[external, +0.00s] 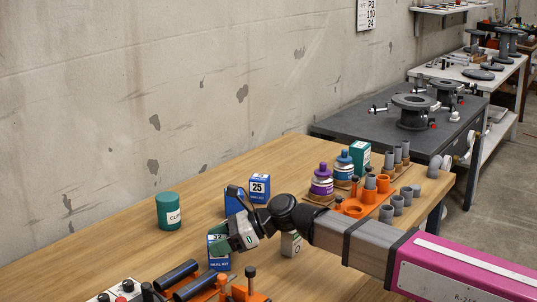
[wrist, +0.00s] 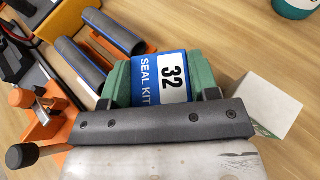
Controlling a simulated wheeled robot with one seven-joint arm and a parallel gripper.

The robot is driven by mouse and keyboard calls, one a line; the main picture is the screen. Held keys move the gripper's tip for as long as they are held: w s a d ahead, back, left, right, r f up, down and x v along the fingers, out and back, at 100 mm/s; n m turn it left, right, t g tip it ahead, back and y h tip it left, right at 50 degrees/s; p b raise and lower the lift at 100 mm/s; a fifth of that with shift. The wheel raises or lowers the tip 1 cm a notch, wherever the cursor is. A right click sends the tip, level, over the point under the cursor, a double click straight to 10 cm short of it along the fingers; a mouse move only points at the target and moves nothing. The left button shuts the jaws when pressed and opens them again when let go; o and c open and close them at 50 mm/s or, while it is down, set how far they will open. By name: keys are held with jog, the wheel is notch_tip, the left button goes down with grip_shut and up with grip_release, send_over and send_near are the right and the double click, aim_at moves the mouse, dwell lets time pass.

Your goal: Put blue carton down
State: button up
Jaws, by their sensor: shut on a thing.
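A blue carton with a white label reading 32 SEAL KIT (external: 217,261) is between the green-padded fingers of my gripper (wrist: 160,82). The carton also shows in the wrist view (wrist: 162,68), with a green pad on each side of it. My gripper is shut on it in the external view (external: 222,244), over the front part of the wooden table (external: 110,252). The carton looks upright, at or close above the tabletop; I cannot tell whether its base touches. Part of it is hidden by my gripper.
A blue carton marked 25 (external: 259,188) stands behind, with another blue box (external: 233,203) partly hidden beside it. A green can (external: 170,211) stands at left. Dark pipes on an orange holder (wrist: 112,35) are close left of the carton. A pale block (wrist: 262,102) is at right.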

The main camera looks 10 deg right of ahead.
jog(key=shift+f, duration=0.1)
jog(key=o, duration=0.9)
jog(key=shift+d+r, duration=0.1)
jog(key=shift+r, duration=0.1)
jog(key=v, duration=1.1)
jog(key=shift+d+r, duration=0.1)
jog(key=shift+d, duration=0.3)
jog(key=shift+c, duration=1)
